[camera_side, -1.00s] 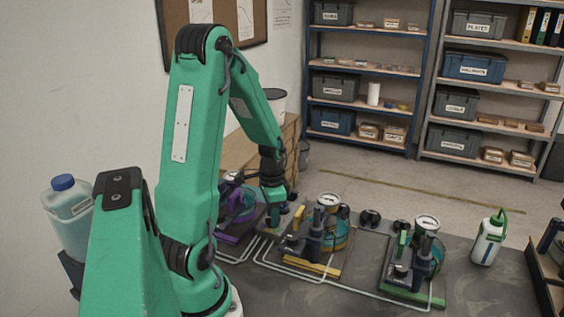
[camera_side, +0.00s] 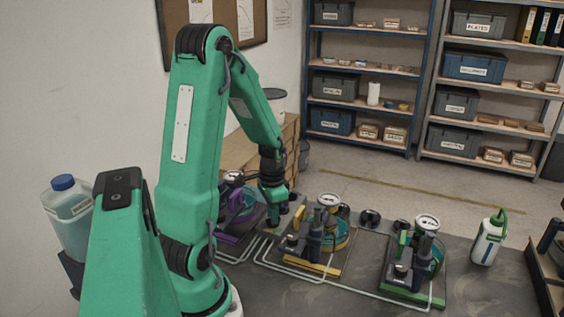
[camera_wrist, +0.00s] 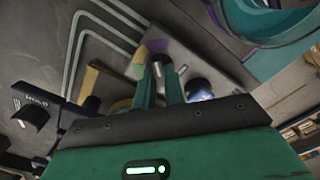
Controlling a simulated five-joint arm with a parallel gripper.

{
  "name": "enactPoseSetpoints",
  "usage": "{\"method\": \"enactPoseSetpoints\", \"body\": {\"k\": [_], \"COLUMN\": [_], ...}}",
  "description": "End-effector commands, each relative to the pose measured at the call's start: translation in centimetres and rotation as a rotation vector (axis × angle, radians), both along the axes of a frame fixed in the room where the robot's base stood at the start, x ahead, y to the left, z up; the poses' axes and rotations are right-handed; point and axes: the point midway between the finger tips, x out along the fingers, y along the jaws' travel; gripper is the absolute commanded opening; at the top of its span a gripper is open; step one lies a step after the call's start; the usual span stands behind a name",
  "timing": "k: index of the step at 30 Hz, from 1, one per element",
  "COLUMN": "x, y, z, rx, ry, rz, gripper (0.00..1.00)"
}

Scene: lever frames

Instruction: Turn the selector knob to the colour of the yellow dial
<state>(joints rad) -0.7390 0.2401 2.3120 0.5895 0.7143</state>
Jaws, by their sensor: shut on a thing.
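My gripper (camera_wrist: 160,72) points down, its two green fingers shut on the dark selector knob (camera_wrist: 158,68). The knob is mostly hidden between the fingertips. Around it, parts of a coloured ring show, with a purple part (camera_wrist: 155,45) and a yellowish part (camera_wrist: 138,62); the knob's pointing direction is unclear. In the side view my gripper (camera_side: 275,212) is low between the purple and yellow stations, and the knob is hidden. The yellow station has a round white dial (camera_side: 328,200) above a yellow-edged base (camera_side: 318,266); the dial's reading is too small to tell.
A purple station (camera_side: 238,222) stands left of my gripper, and a green station (camera_side: 412,290) stands to the right. Pale pipes (camera_side: 300,276) run along the bench. A dark ball-topped part (camera_wrist: 198,88) is close beside my fingers. A white bottle (camera_side: 488,240) stands farther right.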

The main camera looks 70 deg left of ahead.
Motion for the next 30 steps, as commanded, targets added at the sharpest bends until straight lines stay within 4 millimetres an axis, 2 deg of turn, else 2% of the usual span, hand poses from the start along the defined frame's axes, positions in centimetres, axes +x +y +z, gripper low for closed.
{"method": "enactPoseSetpoints", "body": {"k": [21,30], "x": [0.02,0.03], "y": [0.00,0.01], "z": [0.09,0.10], "rx": [0.000,0.000], "ry": [0.000,0.000], "rz": [0.583,0.731], "gripper": [0.00,0.00]}}
